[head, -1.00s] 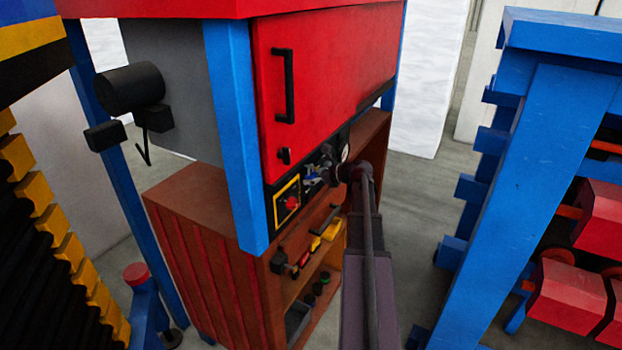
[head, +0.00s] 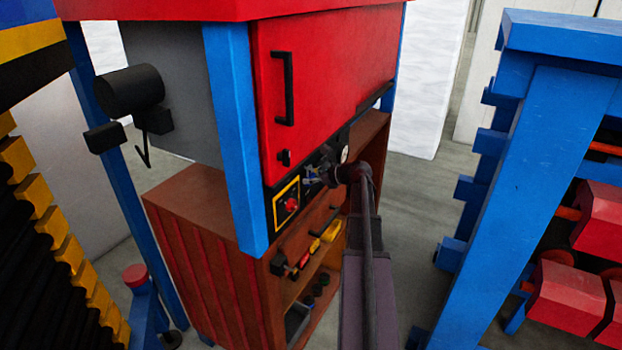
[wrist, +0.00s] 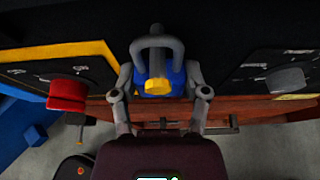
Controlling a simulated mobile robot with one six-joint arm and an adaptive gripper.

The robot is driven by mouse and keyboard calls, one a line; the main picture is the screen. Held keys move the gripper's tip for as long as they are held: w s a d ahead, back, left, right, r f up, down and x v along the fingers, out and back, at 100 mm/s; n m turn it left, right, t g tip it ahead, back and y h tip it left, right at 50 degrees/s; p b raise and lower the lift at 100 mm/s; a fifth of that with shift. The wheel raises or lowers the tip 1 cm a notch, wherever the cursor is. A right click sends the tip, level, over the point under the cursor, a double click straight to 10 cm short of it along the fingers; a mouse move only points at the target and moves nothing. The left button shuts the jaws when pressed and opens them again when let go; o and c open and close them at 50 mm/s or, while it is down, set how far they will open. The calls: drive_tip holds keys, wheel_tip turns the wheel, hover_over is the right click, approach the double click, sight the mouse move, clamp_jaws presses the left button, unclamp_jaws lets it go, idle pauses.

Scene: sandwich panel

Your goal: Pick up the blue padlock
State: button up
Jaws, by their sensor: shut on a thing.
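The blue padlock (wrist: 175,76) is in the upper middle of the wrist view, with a grey shackle (wrist: 158,47) and a yellow hexagonal piece on its front. My gripper (wrist: 159,80) has one finger on each side of the padlock's body and is shut on it. In the head view my gripper (head: 324,175) is at the dark control panel below the red door, and the padlock there is too small to make out clearly.
A red knob (wrist: 68,93) on a yellow-edged plate is left of the padlock, and a grey dial (wrist: 286,79) is right. The red door (head: 335,75) is above. A brown cabinet (head: 215,260) with shelved items stands below. A blue rack (head: 535,180) is right; floor between is clear.

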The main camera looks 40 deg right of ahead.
drive_tip(key=shift+r+p, duration=0.45)
drive_tip(key=shift+r, duration=0.2)
drive_tip(key=shift+s+d, duration=0.15)
drive_tip(key=shift+s, duration=0.2)
drive_tip(key=s+d, duration=0.3)
drive_tip(key=s, duration=0.5)
drive_tip(key=s+d, duration=0.3)
drive_tip(key=s, duration=0.5)
drive_tip(key=shift+d, duration=0.35)
drive_tip(key=shift+f, duration=0.1)
